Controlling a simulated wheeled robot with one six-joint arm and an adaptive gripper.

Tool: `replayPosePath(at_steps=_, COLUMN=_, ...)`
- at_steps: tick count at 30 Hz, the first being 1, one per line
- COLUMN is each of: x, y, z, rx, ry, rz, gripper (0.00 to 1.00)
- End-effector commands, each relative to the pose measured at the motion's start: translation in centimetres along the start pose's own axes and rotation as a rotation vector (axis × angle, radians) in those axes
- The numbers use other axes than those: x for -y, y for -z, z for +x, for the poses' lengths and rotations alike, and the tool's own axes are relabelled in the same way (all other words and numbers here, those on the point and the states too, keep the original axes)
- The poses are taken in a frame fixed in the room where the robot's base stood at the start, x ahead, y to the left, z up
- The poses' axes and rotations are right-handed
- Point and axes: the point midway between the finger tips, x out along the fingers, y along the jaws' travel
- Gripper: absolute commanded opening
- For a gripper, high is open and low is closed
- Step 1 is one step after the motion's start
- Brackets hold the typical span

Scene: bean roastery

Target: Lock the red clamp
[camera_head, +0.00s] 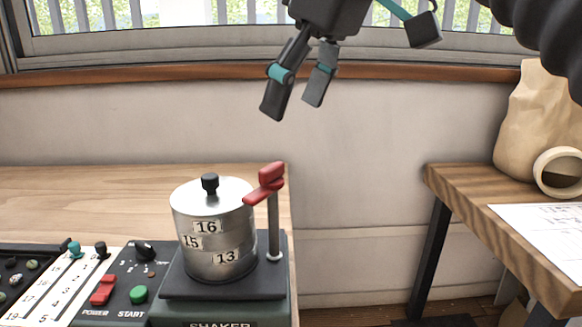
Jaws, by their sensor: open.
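The red clamp (268,179) sits on top of a grey post on the shaker's dark base (222,286), to the right of a steel sieve stack (215,232). Part of the clamp reaches left, near the stack's top right rim; I cannot tell whether it touches the stack. The stack has a black knob on its lid and number labels 16, 15 and 13. My gripper (291,110) is open and empty. It hangs in the upper middle of the view, higher in the picture than the clamp and slightly right of it, with its fingers pointing down.
A panel (123,265) with a red power switch (103,290), a green start button (138,294) and dark knobs lies left of the stack. A second wooden table (455,195) at right holds a paper bag (545,115), a tape roll (560,172) and a sheet. A gap separates the tables.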

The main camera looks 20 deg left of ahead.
Motion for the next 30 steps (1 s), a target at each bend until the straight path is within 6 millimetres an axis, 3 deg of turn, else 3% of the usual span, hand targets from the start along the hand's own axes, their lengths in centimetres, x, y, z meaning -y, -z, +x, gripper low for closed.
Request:
replayPosePath(at_steps=1, x=0.1, y=-0.2, z=1.4, rx=0.002, ry=0.002, rz=-0.001, gripper=0.73)
replayPosePath(at_steps=6, x=0.1, y=-0.2, z=4.5, rx=0.002, ry=0.001, rz=-0.001, gripper=0.73)
replayPosePath(at_steps=15, x=0.0, y=-0.1, z=8.5, rx=0.001, ry=0.0, rz=0.0, gripper=0.73)
replayPosePath(at_steps=28, x=0.0, y=-0.1, z=9.3, rx=-0.001, ry=-0.001, rz=0.001, gripper=0.73)
replayPosePath(at_steps=29, x=0.0, y=-0.1, z=9.3, rx=-0.001, ry=-0.001, rz=0.001, gripper=0.7)
replayPosePath(at_steps=30, x=0.0, y=-0.1, z=9.3, rx=-0.001, ry=-0.001, rz=0.001, gripper=0.6)
